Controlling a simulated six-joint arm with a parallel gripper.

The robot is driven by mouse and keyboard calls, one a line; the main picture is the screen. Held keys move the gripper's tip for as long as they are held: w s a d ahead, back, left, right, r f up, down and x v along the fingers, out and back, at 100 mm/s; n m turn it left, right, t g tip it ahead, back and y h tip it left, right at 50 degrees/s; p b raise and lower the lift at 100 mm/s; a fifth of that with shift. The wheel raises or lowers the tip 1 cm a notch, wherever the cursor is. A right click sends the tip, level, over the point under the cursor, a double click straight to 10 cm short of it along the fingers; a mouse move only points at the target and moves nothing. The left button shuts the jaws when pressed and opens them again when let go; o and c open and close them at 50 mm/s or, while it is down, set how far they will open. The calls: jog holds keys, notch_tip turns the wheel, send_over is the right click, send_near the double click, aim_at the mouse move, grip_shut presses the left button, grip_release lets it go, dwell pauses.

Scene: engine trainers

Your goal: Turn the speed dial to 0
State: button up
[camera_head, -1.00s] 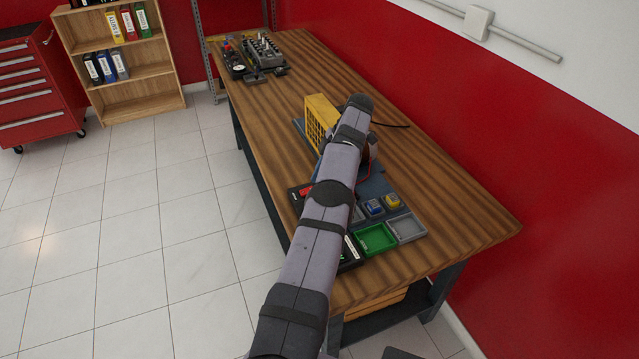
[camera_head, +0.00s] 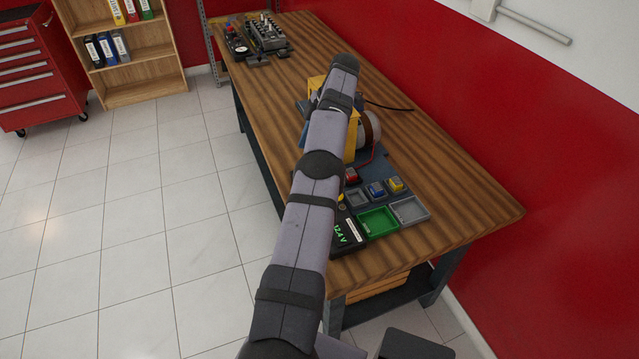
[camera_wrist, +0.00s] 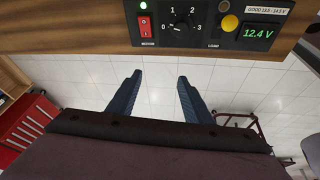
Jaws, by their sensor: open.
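The speed dial (camera_wrist: 181,27) is a small black knob on a dark control panel (camera_wrist: 205,42) at the top of the wrist view, ringed by the numbers 0 to 3. A light mark shows on its left side, toward the 0, but it is too small to read surely. My gripper (camera_wrist: 160,76) is open and empty, its two blue fingers pointing toward the panel, below the dial and apart from it. White floor shows between the fingers. In the head view my arm hides the dial and the gripper; the panel's 12.4 V display (camera_head: 346,232) shows.
A red rocker switch (camera_wrist: 145,25) sits left of the dial, with a green lamp (camera_wrist: 143,5) above it. A yellow button (camera_wrist: 229,23) sits to the right. On the wooden bench (camera_head: 460,208) are a green tray (camera_head: 377,221), a grey tray (camera_head: 409,210) and a yellow cage (camera_head: 350,143).

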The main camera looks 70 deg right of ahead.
jog(key=s+f+m+g, duration=0.1)
jog(key=f+m, duration=0.1)
jog(key=m, duration=0.7)
jog(key=s+a+f+m+g+b, duration=0.1)
jog(key=m, duration=0.8)
jog(key=s+f+m+g+h+b, duration=0.1)
jog(key=f+m, duration=0.1)
jog(key=m, duration=0.7)
jog(key=shift+s+a+f+g, duration=0.15)
jog(key=shift+s+f+g, duration=0.15)
jog(key=shift+g, duration=0.1)
jog(key=m, duration=0.4)
jog(key=d+m, duration=0.1)
jog(key=m, duration=0.1)
jog(key=shift+h, duration=0.3)
jog(key=m, duration=0.4)
jog(key=shift+f+p, duration=1.2)
jog(key=shift+f, duration=2.5)
